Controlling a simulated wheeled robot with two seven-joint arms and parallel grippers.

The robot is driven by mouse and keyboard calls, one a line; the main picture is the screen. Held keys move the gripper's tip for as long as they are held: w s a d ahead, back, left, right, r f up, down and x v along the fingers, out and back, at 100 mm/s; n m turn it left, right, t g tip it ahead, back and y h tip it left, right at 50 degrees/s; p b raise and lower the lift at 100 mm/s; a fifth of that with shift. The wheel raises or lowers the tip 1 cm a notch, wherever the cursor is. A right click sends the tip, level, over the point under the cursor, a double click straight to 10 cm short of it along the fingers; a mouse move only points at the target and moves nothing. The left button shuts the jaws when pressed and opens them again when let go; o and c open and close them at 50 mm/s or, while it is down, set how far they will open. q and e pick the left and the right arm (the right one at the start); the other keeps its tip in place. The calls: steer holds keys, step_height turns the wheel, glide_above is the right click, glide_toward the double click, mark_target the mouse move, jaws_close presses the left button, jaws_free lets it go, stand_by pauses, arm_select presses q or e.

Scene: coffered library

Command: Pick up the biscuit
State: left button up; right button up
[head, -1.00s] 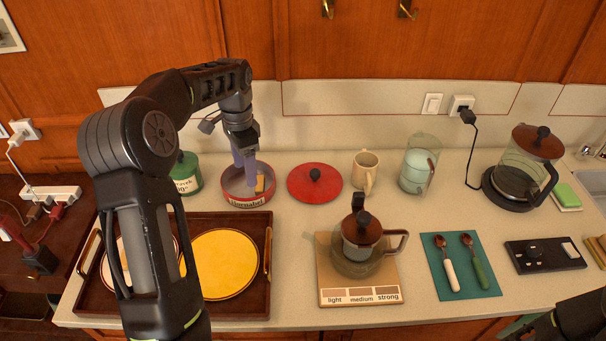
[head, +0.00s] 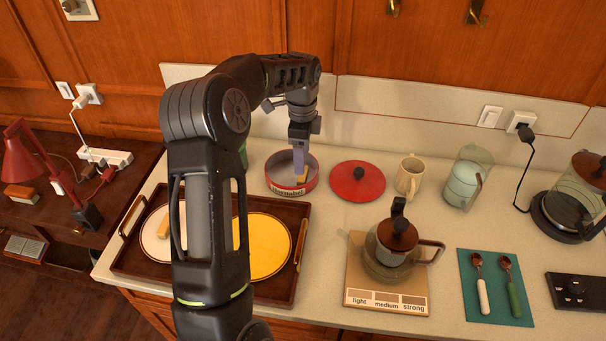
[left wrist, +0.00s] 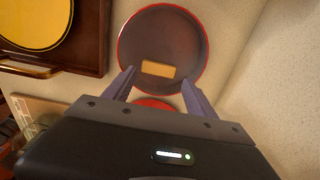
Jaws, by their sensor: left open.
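The biscuit (left wrist: 158,69) is a small tan bar lying in an open round red tin (left wrist: 205,40), near the wall closest to the gripper in the left wrist view. In the head view the biscuit (head: 304,174) shows beside my fingers, inside the tin (head: 291,191). My left gripper (left wrist: 157,77) is open and empty. Its two fingers point into the tin, one toward each end of the biscuit, with gaps between. In the head view my left gripper (head: 299,172) reaches down at the tin; its far finger is hidden. My right gripper is out of view.
The tin's red lid (head: 357,182) lies right of it, then a mug (head: 410,175) and a glass pitcher (head: 465,178). A brown tray (head: 300,208) with a yellow plate (head: 262,247) and a white plate is in front. A teapot (head: 392,250) stands right of the tray.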

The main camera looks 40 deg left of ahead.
arm_select(q)
steer(key=shift+f, duration=0.15)
step_height(320, 180, down, 4)
steer(key=shift+s+d+p, duration=0.1)
steer(key=shift+d+p, duration=0.05)
steer(key=shift+p, duration=0.85)
steer(key=shift+f, duration=0.55)
steer(key=shift+c, duration=0.4)
steer(key=c, duration=0.9)
